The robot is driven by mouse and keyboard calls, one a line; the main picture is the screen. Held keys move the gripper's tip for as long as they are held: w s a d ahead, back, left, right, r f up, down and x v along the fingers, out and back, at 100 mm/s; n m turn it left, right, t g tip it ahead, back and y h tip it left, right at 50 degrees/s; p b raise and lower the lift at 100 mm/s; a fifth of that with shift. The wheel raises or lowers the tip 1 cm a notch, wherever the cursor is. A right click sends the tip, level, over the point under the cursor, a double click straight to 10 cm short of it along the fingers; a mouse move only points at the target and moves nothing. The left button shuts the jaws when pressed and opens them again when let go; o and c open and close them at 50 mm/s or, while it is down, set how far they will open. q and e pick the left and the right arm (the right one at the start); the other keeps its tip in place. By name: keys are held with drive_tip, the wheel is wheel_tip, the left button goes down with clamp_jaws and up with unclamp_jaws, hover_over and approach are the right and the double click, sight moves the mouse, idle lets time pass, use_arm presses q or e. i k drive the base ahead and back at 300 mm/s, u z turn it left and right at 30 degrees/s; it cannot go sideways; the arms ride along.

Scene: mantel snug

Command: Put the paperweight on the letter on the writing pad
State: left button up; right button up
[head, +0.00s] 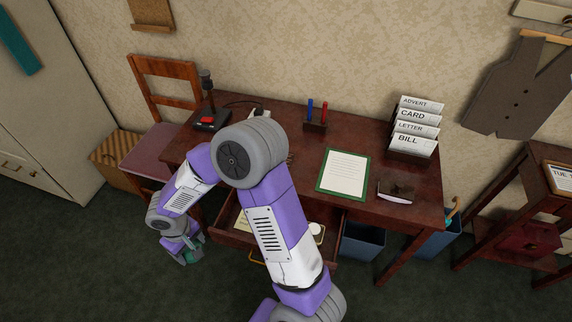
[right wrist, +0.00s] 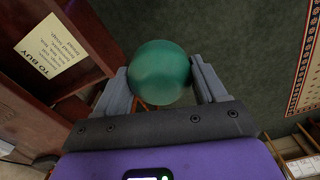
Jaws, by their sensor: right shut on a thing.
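The paperweight, a green ball (right wrist: 160,72), is clamped between the fingers of my right gripper (right wrist: 161,82) in the right wrist view. In the head view this gripper (head: 190,257) hangs in the air left of the desk's open drawer, below desktop height, and a little green shows at its fingers. A white written letter (head: 347,169) lies flat on the green-edged writing pad (head: 319,186) on the desk, right of my arm, with nothing on top of it. My left gripper is not in view.
The drawer (head: 336,244) is open, holding a note (right wrist: 52,50). A chair (head: 150,170) stands left.

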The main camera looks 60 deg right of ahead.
sight(352, 173)
drive_tip(key=u, duration=1.6)
drive_tip(key=k, duration=1.4)
drive_tip(key=z, duration=1.9)
drive_tip(key=i, duration=0.5)
drive_tip(key=z, duration=0.1)
